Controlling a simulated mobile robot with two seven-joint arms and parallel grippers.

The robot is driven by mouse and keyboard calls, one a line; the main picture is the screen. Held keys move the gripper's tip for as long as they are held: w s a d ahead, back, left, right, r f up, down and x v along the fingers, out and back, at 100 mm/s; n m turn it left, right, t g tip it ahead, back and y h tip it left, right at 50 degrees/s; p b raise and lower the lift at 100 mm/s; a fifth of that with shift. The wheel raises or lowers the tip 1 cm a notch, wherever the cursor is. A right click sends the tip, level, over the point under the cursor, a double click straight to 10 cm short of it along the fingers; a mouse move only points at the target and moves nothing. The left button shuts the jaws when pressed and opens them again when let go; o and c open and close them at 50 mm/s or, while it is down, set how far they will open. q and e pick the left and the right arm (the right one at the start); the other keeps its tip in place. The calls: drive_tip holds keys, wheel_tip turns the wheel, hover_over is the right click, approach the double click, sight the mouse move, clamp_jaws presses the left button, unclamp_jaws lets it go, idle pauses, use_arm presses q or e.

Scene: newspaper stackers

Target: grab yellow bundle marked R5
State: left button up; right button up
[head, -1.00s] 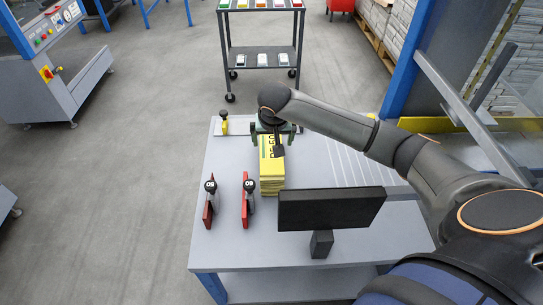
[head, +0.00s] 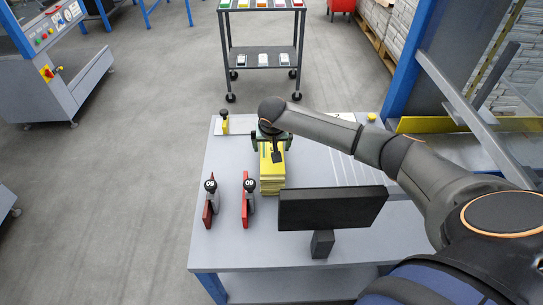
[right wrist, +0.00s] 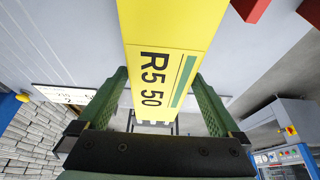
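The yellow bundle (head: 271,170) is a stack lying on the grey table (head: 230,245). In the right wrist view the yellow bundle (right wrist: 172,30) has "R5 50" in black and a green stripe on top. My right gripper (head: 271,143) is at the bundle's far end, pointing down. In the right wrist view the right gripper's green fingers (right wrist: 160,75) are spread, one on each side of the bundle. Whether they touch its sides I cannot tell. My left gripper is not in view.
Two red plates with black-knobbed clamps (head: 209,203) (head: 248,200) stand left of the bundle. A black panel on a post (head: 332,208) stands at the front right. A yellow-bodied knob (head: 225,122) is at the back left. A wheeled rack (head: 262,60) stands behind the table.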

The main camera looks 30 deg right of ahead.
clamp_jaws()
idle(0.6)
drive_tip(key=shift+w+r, duration=0.15)
drive_tip(key=shift+r, duration=0.05)
